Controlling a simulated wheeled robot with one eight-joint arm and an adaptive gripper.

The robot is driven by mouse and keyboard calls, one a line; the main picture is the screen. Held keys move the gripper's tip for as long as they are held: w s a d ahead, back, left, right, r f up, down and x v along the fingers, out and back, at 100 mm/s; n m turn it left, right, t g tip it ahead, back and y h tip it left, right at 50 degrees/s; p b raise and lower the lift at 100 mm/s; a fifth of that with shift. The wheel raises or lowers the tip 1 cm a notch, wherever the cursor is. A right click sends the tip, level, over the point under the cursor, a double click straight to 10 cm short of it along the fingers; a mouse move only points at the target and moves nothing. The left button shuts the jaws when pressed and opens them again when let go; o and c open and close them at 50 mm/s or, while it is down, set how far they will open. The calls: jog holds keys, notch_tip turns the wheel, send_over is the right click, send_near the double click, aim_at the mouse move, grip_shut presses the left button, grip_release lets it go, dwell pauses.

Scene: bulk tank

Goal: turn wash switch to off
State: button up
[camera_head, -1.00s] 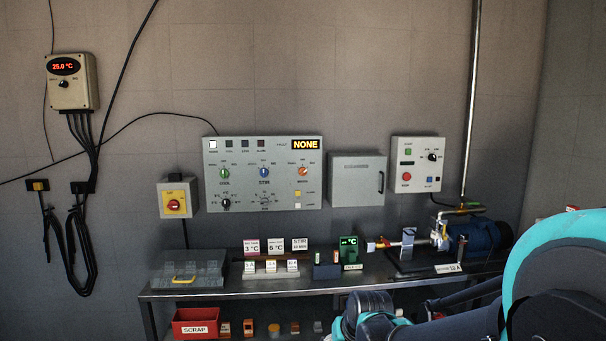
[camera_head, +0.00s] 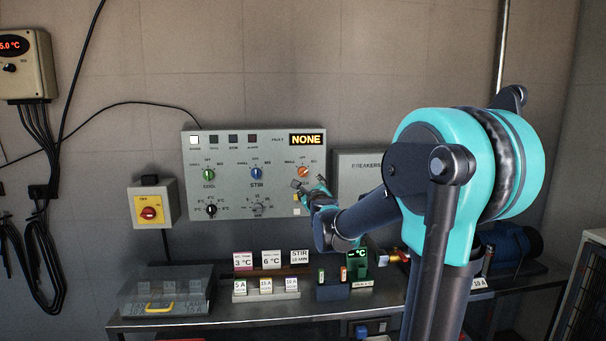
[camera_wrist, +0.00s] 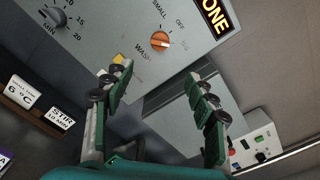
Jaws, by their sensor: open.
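The wash switch is an orange rotary knob (camera_head: 303,172) at the right of the grey control panel (camera_head: 230,190), under the display reading NONE. In the wrist view the orange knob (camera_wrist: 160,41) sits above and between my fingers, with the labels SMALL, OFF and WASH around it. Its white mark appears to point toward the right, but the exact setting is hard to tell. My gripper (camera_head: 312,186) is in front of the panel, just below the knob. In the wrist view my gripper (camera_wrist: 160,80) is open and empty, its two fingers apart and not touching the knob.
Green and blue knobs (camera_head: 257,173) lie left on the same panel. The breakers box (camera_head: 362,165) is close to its right. A bench (camera_head: 225,314) with label stands and small parts runs below. A yellow-and-red switch box (camera_head: 150,207) hangs at left.

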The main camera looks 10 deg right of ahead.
aim_at(304, 174)
jog(key=w, duration=1.7)
jog(key=c, duration=1.2)
jog(key=shift+o, duration=0.2)
